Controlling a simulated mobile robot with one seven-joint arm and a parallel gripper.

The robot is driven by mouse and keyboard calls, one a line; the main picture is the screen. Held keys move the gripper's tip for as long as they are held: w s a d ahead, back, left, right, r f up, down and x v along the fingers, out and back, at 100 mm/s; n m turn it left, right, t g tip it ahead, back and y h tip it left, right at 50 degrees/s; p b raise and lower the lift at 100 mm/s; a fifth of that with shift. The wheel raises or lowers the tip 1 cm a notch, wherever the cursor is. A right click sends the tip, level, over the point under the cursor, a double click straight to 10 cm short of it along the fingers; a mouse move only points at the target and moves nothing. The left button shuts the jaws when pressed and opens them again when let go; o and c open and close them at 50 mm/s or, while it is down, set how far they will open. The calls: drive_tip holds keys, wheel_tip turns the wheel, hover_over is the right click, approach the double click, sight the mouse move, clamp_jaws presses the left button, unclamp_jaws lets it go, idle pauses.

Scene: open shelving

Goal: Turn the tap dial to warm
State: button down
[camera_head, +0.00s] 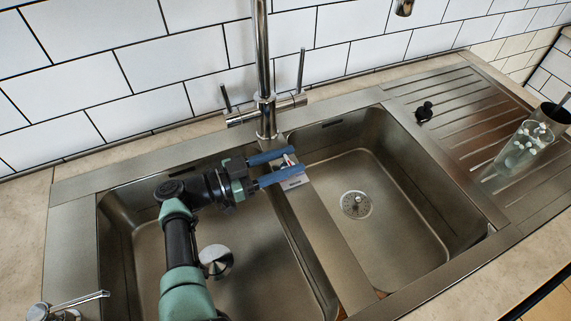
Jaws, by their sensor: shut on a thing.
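The chrome tap (263,75) rises behind the divider. It has a crossbar with a lever on each side, and its spout end (404,7) shows at the top edge.
The left basin (255,285) lies under my arm, with a round metal piece (216,261) in it. The right basin (400,230) is empty apart from its drain. A small dark object (424,112) and a tilted clear glass (522,148) are on the drainboard. Another metal lever fitting (68,309) stands at lower left.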

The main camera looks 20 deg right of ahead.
idle(0.3)
drive_tip(key=shift+c, duration=1.8)
unclamp_jaws()
drive_tip(key=shift+a, duration=0.1)
drive_tip(key=a+b, duration=0.1)
drive_tip(key=a, duration=0.6)
drive_tip(key=shift+a, duration=0.15)
drive_tip(key=shift+s, duration=0.2)
